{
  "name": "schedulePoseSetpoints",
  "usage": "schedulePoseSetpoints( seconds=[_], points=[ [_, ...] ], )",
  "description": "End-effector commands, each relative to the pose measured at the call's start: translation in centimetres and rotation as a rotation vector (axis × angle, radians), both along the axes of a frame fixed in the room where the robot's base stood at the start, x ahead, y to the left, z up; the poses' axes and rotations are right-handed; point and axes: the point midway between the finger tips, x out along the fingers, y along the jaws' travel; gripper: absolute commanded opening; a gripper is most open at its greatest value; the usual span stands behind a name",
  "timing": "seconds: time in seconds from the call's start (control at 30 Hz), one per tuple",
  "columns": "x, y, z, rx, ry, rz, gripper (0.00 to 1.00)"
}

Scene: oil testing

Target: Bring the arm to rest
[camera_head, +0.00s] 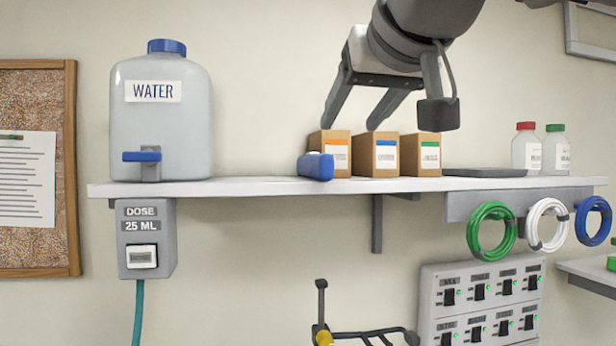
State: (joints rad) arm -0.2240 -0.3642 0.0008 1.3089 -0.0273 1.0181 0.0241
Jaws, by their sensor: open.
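My gripper (350,124) hangs from the top of the view, pointing down and to the left, above the white wall shelf (250,187). Its two fingers are spread apart with nothing between them. The fingertips show in front of or just above the tops of the small cardboard boxes; the exact gap in depth I cannot tell. My arm runs up out of the frame at the top, so most of it is hidden.
On the shelf stand a water jug (160,115), a blue object (316,167), three small boxes (376,155), a dark flat tray (485,172) and two bottles (526,148). Below are a dose box (146,238), coiled hoses (491,230) and a switch panel (482,300).

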Motion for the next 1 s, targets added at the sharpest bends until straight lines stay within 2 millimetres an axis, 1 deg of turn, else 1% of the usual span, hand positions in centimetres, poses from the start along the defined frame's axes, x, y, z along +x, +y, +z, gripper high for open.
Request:
schedulePoseSetpoints(
  seconds=[0.07, 0.17, 0.27, 0.37, 0.4, 0.47, 0.5, 0.57, 0.6, 0.67, 0.7, 0.77, 0.8, 0.9, 1.0],
  points=[
    [0.0, 0.0, -0.1, 0.0, 0.002, 0.0, 0.62],
    [0.0, -0.2, -1.1, -0.004, 0.02, -0.006, 0.62],
    [-0.1, -0.8, -3.9, -0.014, 0.066, -0.02, 0.62],
    [-0.5, -1.8, -8.4, -0.028, 0.14, -0.043, 0.62],
    [-0.8, -2.2, -10.4, -0.034, 0.174, -0.052, 0.62],
    [-1.4, -2.9, -13.6, -0.041, 0.224, -0.068, 0.62],
    [-1.8, -3.3, -15.7, -0.045, 0.257, -0.076, 0.62],
    [-2.6, -3.9, -18.8, -0.052, 0.307, -0.091, 0.62],
    [-3.3, -4.3, -20.9, -0.055, 0.341, -0.101, 0.62],
    [-4.3, -4.9, -24.2, -0.059, 0.391, -0.115, 0.62],
    [-5.1, -5.3, -26.3, -0.062, 0.424, -0.124, 0.62],
    [-6.4, -5.9, -29.5, -0.065, 0.474, -0.138, 0.62],
    [-7.3, -6.2, -31.6, -0.066, 0.506, -0.148, 0.62],
    [-9.5, -6.9, -36.2, -0.069, 0.578, -0.166, 0.62],
    [-11.4, -7.4, -39.6, -0.069, 0.632, -0.18, 0.62]
  ],
)
